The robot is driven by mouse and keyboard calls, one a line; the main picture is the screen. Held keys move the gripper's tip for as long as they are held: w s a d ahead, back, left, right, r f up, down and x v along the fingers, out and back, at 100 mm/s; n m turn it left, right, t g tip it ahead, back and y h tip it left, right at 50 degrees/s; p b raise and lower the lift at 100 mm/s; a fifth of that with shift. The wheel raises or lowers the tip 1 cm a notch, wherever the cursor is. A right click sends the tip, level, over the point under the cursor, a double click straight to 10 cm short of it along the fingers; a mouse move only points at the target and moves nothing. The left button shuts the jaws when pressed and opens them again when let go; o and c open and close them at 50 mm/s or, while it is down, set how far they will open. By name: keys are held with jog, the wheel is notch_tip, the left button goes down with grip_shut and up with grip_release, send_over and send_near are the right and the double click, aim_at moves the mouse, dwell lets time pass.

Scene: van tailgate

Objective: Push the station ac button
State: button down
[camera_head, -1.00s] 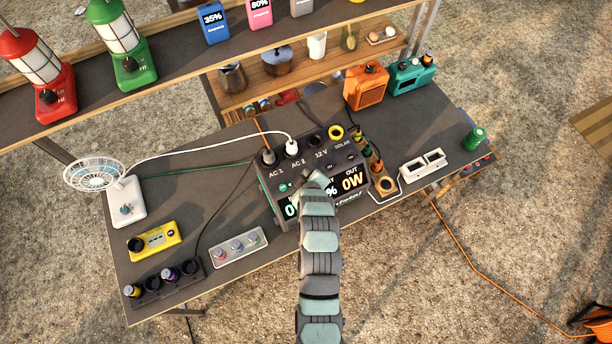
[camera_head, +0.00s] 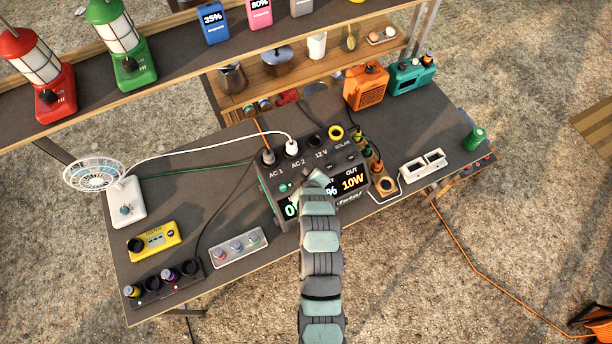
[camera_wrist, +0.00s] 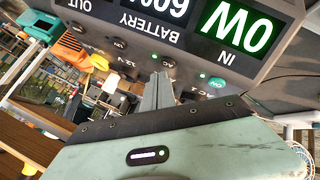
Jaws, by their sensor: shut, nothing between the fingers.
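The power station (camera_head: 268,200) is a dark grey box near the front middle of the table. Its screen reads 10W under OUT (camera_head: 353,182). In the wrist view the station's panel (camera_wrist: 135,45) appears upside down, with 0W above IN. My gripper (camera_head: 312,178) is shut and empty, its fingertips over the station's button row. In the wrist view the gripper's fingertips (camera_wrist: 160,78) are at the small AC button (camera_wrist: 164,62), beside a small green light. I cannot tell whether they touch it. A teal round button (camera_wrist: 217,82) is beside the fingers.
A white plug (camera_head: 291,147) and other sockets line the station's top. A fan (camera_head: 95,174), a yellow charger (camera_head: 154,241) and a switch strip (camera_head: 238,246) stand left. A shelf with lanterns (camera_head: 130,50) spans the back.

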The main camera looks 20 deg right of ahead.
jog(key=shift+r, duration=0.1)
jog(key=shift+r+p, duration=0.85)
jog(key=shift+r, duration=2.1)
